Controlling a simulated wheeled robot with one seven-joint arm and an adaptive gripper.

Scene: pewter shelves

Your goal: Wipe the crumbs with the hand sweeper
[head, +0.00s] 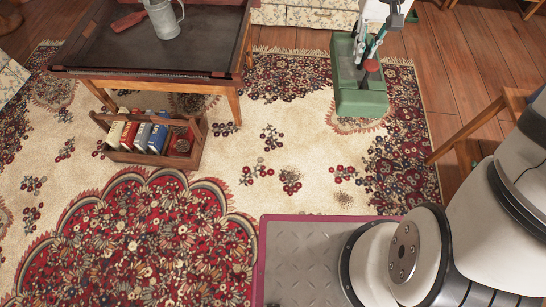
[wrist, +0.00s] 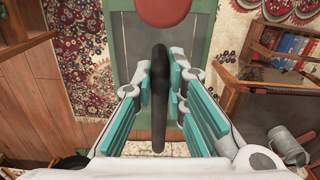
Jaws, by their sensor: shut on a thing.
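The hand sweeper (head: 361,103) is a green box-like body with a greyish top and a red round knob. My gripper (head: 368,45) is above it at the top of the head view. In the wrist view my gripper (wrist: 158,95) is shut on the sweeper's upright black handle, and the green body (wrist: 118,50) shows below. I cannot tell whether the sweeper touches the rug. A small brown speckled patch on the rug looks like the crumbs (head: 344,198), below the sweeper in the head view.
A patterned rug (head: 235,190) covers the floor. A wooden crate (head: 150,158) of boxes stands by a dark-topped table (head: 100,50) that bears a metal pitcher (head: 165,20). A wooden frame (head: 470,128) stands at the right. The rug between crate and sweeper is clear.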

